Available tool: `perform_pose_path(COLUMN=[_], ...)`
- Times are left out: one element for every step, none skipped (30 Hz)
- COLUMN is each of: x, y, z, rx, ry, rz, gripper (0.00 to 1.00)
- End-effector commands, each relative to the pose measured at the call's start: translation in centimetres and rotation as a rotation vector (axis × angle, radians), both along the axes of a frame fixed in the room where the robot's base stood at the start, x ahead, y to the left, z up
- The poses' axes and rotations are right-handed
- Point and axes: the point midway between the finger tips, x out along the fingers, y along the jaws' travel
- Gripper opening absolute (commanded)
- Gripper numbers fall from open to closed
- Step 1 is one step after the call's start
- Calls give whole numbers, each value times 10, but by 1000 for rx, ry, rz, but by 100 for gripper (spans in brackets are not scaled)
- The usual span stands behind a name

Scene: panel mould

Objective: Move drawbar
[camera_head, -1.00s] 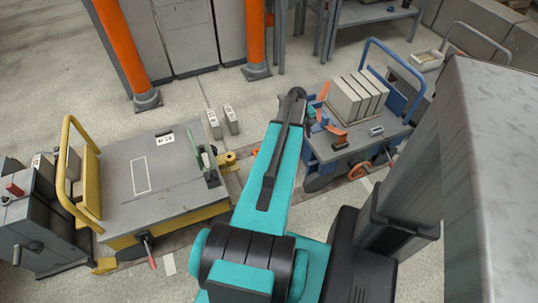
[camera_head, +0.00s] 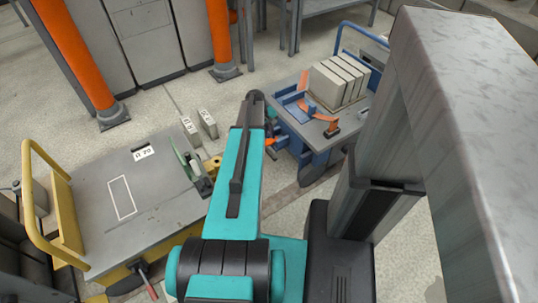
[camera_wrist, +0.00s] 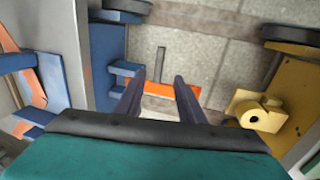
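An orange bar with a dark grey stem, which may be the drawbar (camera_wrist: 168,90), shows low between two carts in the wrist view. I cannot tell what it is fixed to. My gripper (camera_wrist: 160,85) is open, its dark fingers apart with the orange bar beyond and between them. Contact is not visible. A blue cart side (camera_wrist: 105,55) is on the left. A yellow cart end with a ring-shaped coupling (camera_wrist: 262,113) is on the right. In the head view the yellow coupling (camera_head: 213,163) is left of my arm, which hides my fingers.
The grey-topped yellow cart (camera_head: 90,205) stands left. The blue cart (camera_head: 320,147) carries pale blocks (camera_head: 335,85) and orange parts. Orange posts (camera_head: 75,55) stand behind. Two small grey blocks (camera_head: 208,123) stand on the floor. Floor between the carts is narrow.

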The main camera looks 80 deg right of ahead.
Motion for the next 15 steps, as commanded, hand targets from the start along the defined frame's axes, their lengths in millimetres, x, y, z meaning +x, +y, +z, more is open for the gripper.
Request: perform_pose_path(x=[0, 0, 0, 0, 0, 0, 0, 0, 0, -1, -1, -1, -1, -2, -2], y=[0, 0, 0, 0, 0, 0, 0, 0, 0, -1, -1, -1, -1, -2, -3], z=[1, 1, 1, 1, 0, 0, 0, -1, -2, -3, -5, -7, -9, -12, -15], rx=[0, 0, 0, 0, 0, 0, 0, 0, 0, 0, 1, 1, 1, 0, 0], ry=[0, 0, 0, 0, 0, 0, 0, 0, 0, 0, 1, 1, 1, 0, 0], rz=[0, 0, 0, 0, 0, 0, 0, 0, 0, 0, 0, 0, 0, 0, 0], gripper=[36, 36, 36, 36, 36, 36, 36, 36, 36, 36, 36, 36, 36, 36, 36])
